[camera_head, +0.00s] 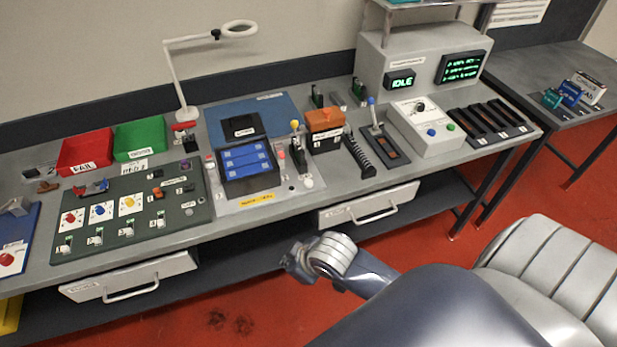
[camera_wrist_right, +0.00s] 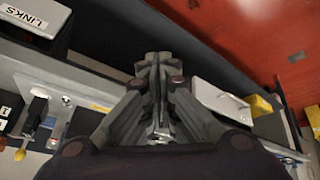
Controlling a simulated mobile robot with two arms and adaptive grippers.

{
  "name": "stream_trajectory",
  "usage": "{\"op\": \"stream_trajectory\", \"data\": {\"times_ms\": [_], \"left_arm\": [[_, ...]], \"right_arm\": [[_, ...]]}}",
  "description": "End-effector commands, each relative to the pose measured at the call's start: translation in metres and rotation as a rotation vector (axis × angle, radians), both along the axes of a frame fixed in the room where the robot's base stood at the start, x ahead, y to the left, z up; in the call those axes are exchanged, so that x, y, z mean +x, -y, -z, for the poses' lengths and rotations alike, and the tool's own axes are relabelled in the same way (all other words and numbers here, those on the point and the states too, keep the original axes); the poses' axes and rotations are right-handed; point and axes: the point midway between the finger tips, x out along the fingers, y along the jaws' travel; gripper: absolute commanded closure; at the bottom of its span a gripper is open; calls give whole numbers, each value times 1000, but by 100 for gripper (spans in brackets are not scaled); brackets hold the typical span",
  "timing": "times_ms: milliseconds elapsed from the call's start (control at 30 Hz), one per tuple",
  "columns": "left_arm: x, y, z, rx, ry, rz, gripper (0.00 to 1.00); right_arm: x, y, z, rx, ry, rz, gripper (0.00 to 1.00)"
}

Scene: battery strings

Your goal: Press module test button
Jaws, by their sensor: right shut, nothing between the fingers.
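A light grey tester box (camera_head: 426,126) stands on the bench at the right, with a black knob, a blue button (camera_head: 431,132) and a green button (camera_head: 450,126) on its top. A holder with blue modules (camera_head: 247,160) sits mid-bench, with small red and white knobs beside it. I cannot read which button is labelled for module test. My right gripper (camera_head: 292,262) is shut and empty, low in front of the bench edge, apart from everything. Its closed fingers show in the right wrist view (camera_wrist_right: 157,65). My left gripper is not in view.
The bench carries a green panel (camera_head: 131,218), red bin (camera_head: 86,152), green bin (camera_head: 139,138), magnifier lamp (camera_head: 184,80) and a grey unit whose screen reads IDLE (camera_head: 400,81). Drawers (camera_head: 369,206) jut out below the front edge. Red floor (camera_head: 250,300) in front is open.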

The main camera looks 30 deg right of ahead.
Motion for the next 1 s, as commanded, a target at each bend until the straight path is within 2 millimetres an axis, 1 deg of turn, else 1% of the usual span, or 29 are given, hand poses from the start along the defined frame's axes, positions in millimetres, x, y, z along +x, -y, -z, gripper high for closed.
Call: {"op": "stream_trajectory", "data": {"times_ms": [33,167,267,300,367,400,467,500,600,700,800,900,1000], "left_arm": [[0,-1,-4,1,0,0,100],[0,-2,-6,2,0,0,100],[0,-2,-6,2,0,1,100],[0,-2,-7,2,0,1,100],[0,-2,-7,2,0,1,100],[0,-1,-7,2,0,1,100],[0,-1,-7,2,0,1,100],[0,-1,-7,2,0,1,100],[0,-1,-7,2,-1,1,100],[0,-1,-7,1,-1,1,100],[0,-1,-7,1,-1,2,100],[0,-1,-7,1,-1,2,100],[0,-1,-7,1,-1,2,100]], "right_arm": [[19,3,-12,-23,37,-46,100],[58,11,-26,-64,106,-136,100],[89,26,-34,-103,150,-184,100],[101,34,-38,-120,167,-198,100],[119,49,-43,-146,191,-213,100],[132,61,-47,-164,206,-220,100],[150,80,-54,-191,227,-225,100],[161,94,-59,-209,242,-225,100],[184,126,-71,-245,269,-217,100],[199,152,-83,-271,290,-205,100],[209,169,-92,-288,305,-195,100],[214,179,-96,-296,313,-188,100],[215,182,-98,-299,317,-186,100]]}}
